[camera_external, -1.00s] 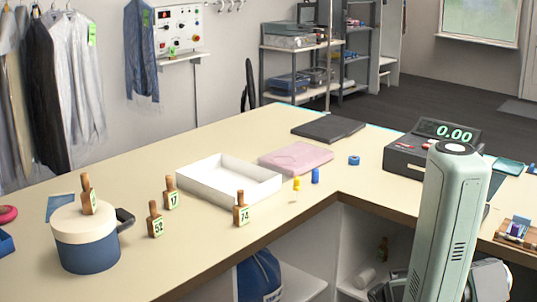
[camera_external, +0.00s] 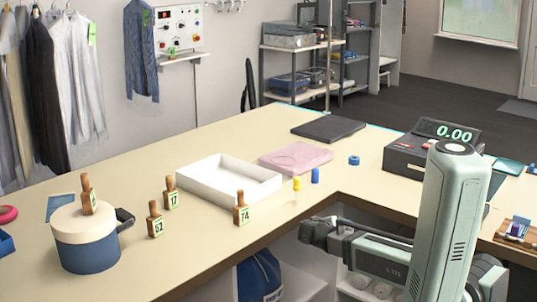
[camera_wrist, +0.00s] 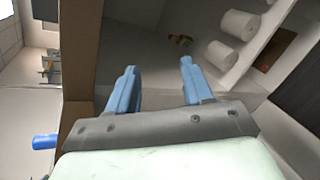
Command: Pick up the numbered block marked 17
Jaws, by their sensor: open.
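The block marked 17 (camera_external: 171,193) is a brown wooden piece with a knob top and a pale number label. It stands upright on the counter, just left of the white tray. Similar blocks stand near it: one marked 52 (camera_external: 155,220), one marked 74 (camera_external: 241,209), and one on the pot lid (camera_external: 88,196) whose number is hard to read. My gripper (camera_external: 308,231) is at the counter's front edge, right of and well away from block 17. In the wrist view my gripper (camera_wrist: 158,82) shows two blue fingers apart with nothing between them. Block 17 is not visible there.
The white tray (camera_external: 270,189) lies behind block 74. The blue pot (camera_external: 85,254) stands at the left. Small yellow (camera_external: 297,184) and blue (camera_external: 315,176) pieces stand near the counter's inner corner. The counter edge (camera_external: 325,207) is close to my gripper, with open shelves below.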

